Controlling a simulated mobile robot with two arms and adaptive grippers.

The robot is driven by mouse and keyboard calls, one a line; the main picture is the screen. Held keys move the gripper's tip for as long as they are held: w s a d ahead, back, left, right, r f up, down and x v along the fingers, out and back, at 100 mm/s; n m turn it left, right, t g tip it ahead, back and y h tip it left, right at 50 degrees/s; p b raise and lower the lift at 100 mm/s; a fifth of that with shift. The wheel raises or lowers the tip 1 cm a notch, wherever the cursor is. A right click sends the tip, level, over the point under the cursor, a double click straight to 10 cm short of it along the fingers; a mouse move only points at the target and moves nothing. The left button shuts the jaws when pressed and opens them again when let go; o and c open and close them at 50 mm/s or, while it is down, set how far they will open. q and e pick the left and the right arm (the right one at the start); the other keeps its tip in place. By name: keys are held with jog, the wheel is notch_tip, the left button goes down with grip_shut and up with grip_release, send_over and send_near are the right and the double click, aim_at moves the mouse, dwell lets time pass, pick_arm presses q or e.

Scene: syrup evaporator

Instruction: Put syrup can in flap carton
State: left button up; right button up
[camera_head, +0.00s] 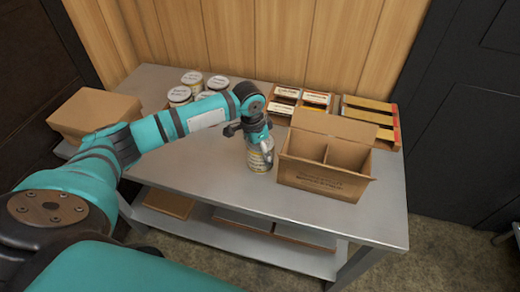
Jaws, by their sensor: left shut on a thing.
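A syrup can (259,160) with a pale label stands upright at the middle of the grey metal table, or just above it; I cannot tell which. My left gripper (262,148) is shut on its upper part from above and hides the top of the can. The flap carton (322,178) is just right of the can, open at the top, with a divider making two compartments. Its back flap (335,126) stands up. The compartments look empty from here, though their floors are partly hidden. My right gripper is not in view.
Several other cans (193,80) stand at the table's back left. A closed brown box (95,112) sits at the left end. Wooden trays with packed items (372,115) stand at the back right. The table's front (225,185) is clear. Flat cartons (169,203) lie on the lower shelf.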

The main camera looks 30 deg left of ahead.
pick_arm(q)
jog(key=o, duration=1.4)
jog(key=shift+o, duration=0.4)
